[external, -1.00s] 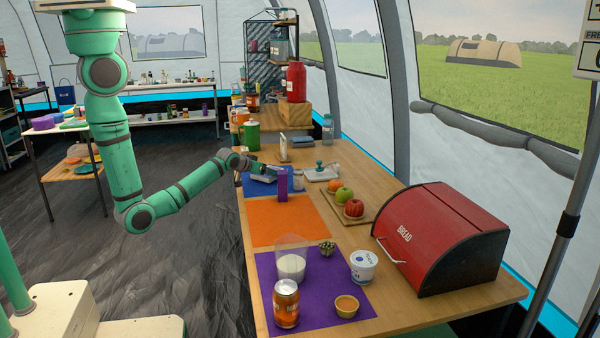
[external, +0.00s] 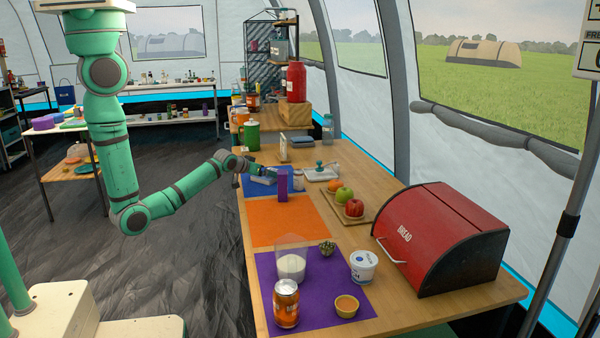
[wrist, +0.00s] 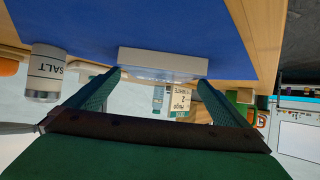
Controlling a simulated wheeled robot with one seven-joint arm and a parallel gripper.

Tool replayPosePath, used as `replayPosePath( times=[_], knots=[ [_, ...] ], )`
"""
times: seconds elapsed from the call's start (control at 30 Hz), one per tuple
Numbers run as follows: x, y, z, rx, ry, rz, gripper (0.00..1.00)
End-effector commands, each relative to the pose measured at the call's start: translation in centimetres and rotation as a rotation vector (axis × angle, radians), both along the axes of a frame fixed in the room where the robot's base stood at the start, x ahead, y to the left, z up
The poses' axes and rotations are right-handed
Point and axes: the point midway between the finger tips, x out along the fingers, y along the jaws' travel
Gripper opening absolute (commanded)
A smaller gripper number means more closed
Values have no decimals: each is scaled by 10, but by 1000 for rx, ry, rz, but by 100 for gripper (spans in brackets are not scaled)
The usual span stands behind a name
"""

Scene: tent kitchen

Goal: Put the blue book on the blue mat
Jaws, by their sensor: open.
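The blue mat (external: 252,188) lies on the far half of the counter and fills the upper part of the wrist view (wrist: 230,30). A flat block with a pale edge (external: 264,181), which looks like the book, lies on the mat; its cover is hard to make out. In the wrist view its pale long edge (wrist: 160,62) faces me, just beyond my fingertips. My gripper (wrist: 159,77) is open, its two fingers apart and nothing held between them. In the external view my gripper (external: 257,171) is just above the mat, close to the block.
A purple box (external: 282,186) stands at the mat's near edge. A salt shaker (wrist: 45,75) stands beside the mat. An orange mat (external: 285,222) is mostly clear. A fruit board (external: 363,210) and red bread box (external: 440,238) are to the right.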

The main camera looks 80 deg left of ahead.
Motion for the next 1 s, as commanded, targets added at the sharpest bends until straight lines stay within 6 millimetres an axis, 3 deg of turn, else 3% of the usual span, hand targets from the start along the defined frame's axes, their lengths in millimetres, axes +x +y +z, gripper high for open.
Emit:
replayPosePath(
  times=[0.5, 1.0],
  knots=[
    [-60, -55, 45, 1, 0, 0, 100],
    [-69, -69, 47, 4, 1, -15, 100]
  ],
)
